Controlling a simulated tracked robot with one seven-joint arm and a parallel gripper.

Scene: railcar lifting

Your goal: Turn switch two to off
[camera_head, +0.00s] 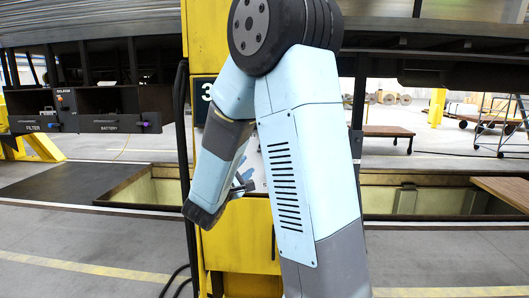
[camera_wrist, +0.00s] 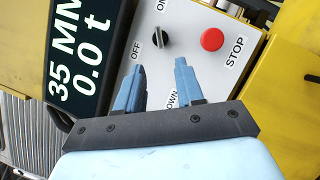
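The grey control panel (camera_wrist: 190,15) fills the middle of the wrist view. It carries a black rotary switch (camera_wrist: 160,38) with "ON" above it and "OFF" at its lower left. The knob's ridge looks roughly upright in the picture, toward "ON"; its exact angle is hard to tell. No number on the switch is readable. My gripper (camera_wrist: 159,66) is open and empty, its two blue fingers apart just below the knob in the picture. Contact is not visible. A partly hidden "DOWN" label lies behind the fingers. In the head view my arm hides most of the panel.
A red STOP button (camera_wrist: 212,39) sits right of the switch. A black display (camera_wrist: 80,45) reads "35 MM, 0.0 t". The panel is on a yellow lifting column (camera_head: 205,40), beside a raised railcar (camera_head: 100,90). Open floor pits (camera_head: 155,187) lie on both sides.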

